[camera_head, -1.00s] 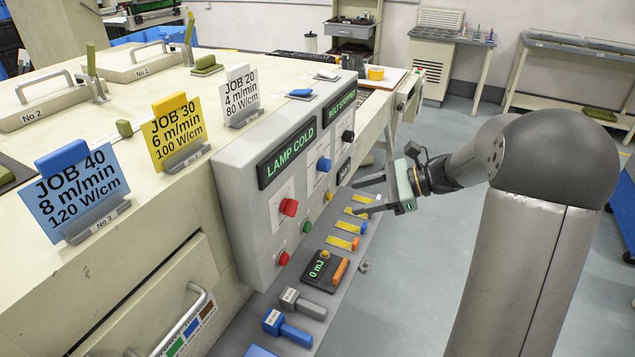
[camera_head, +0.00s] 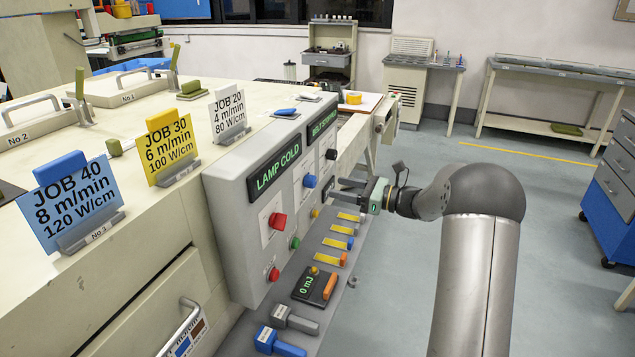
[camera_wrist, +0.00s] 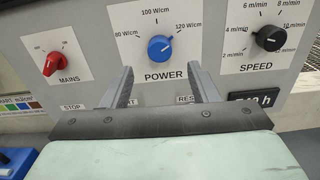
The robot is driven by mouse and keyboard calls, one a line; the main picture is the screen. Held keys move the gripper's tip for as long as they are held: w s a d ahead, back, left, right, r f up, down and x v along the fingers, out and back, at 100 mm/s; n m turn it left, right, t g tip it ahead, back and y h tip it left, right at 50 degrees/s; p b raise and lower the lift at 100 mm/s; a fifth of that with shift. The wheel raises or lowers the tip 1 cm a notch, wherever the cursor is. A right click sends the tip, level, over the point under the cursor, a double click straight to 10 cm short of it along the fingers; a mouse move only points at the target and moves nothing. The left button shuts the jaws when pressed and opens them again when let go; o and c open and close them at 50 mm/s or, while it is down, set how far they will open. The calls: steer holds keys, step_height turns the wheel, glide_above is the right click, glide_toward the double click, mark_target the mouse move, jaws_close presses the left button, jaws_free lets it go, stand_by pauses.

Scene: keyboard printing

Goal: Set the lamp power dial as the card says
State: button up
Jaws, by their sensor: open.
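The blue POWER dial (camera_wrist: 159,47) is on the upright grey panel in the wrist view, with marks for 80, 100 and 120 W/cm. Its exact pointing is hard to tell; it seems turned toward the upper right. It also shows in the head view (camera_head: 309,181). My gripper (camera_wrist: 160,68) is open and empty, its fingers toward the panel, just below the dial in the picture and apart from it. In the head view my gripper (camera_head: 337,188) is right of the dial. Three cards stand on the machine: blue JOB 40, 120 W/cm (camera_head: 75,200); yellow JOB 30, 100 W/cm (camera_head: 170,148); white JOB 20, 80 W/cm (camera_head: 228,112).
The red MAINS switch (camera_wrist: 52,63) is left of the dial and the black SPEED dial (camera_wrist: 270,38) right of it. The LAMP COLD display (camera_head: 275,172) is above. A ledge below carries a 0 mJ meter (camera_head: 312,287) and coloured handles.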

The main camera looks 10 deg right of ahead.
mark_target(315, 183)
steer(key=x, duration=0.7)
steer(key=shift+w+a+p, duration=0.1)
steer(key=shift+a+p, duration=0.15)
steer(key=shift+p, duration=0.05)
steer(key=c, duration=1)
